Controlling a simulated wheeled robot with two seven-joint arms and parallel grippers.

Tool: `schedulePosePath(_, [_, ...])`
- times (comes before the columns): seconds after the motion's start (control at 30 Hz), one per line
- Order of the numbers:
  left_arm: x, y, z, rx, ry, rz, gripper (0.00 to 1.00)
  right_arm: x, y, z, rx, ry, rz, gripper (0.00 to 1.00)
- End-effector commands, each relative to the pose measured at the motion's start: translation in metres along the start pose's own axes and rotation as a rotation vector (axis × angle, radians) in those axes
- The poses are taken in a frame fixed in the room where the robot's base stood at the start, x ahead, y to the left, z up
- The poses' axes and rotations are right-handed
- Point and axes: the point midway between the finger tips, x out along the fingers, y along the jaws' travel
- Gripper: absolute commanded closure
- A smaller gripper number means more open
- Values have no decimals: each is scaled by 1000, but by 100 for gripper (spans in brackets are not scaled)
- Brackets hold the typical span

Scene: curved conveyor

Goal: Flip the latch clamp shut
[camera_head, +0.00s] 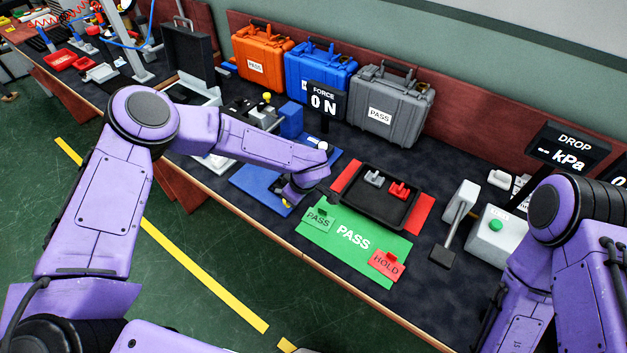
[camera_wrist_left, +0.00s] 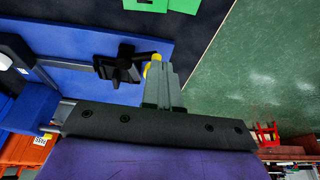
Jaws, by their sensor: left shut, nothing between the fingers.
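The latch clamp (camera_wrist_left: 120,66) is a small black mechanism with a yellow tip (camera_wrist_left: 151,66), on a blue base plate (camera_wrist_left: 85,30) in the left wrist view. In the head view the blue base plate (camera_head: 250,187) lies mid-bench, and my left arm hides most of the clamp. My left gripper (camera_wrist_left: 164,68) is shut and empty, its grey fingers right beside the yellow tip. I cannot tell whether they touch it. In the head view my left gripper (camera_head: 288,201) is low over the plate's near right part. My right gripper is not in view.
A force display (camera_head: 323,101) reads 0 N behind the plate. A green PASS mat (camera_head: 345,262) and a black tray (camera_head: 350,208) with grey and red parts lie to the right. Orange (camera_head: 262,52), blue (camera_head: 318,66) and grey cases (camera_head: 385,100) stand behind.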

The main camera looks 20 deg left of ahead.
Motion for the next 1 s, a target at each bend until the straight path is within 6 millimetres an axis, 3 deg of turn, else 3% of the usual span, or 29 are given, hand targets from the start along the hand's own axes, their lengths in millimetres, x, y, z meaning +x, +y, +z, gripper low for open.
schedulePosePath(1.0, [0,2,2,78,1,26,100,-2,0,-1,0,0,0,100])
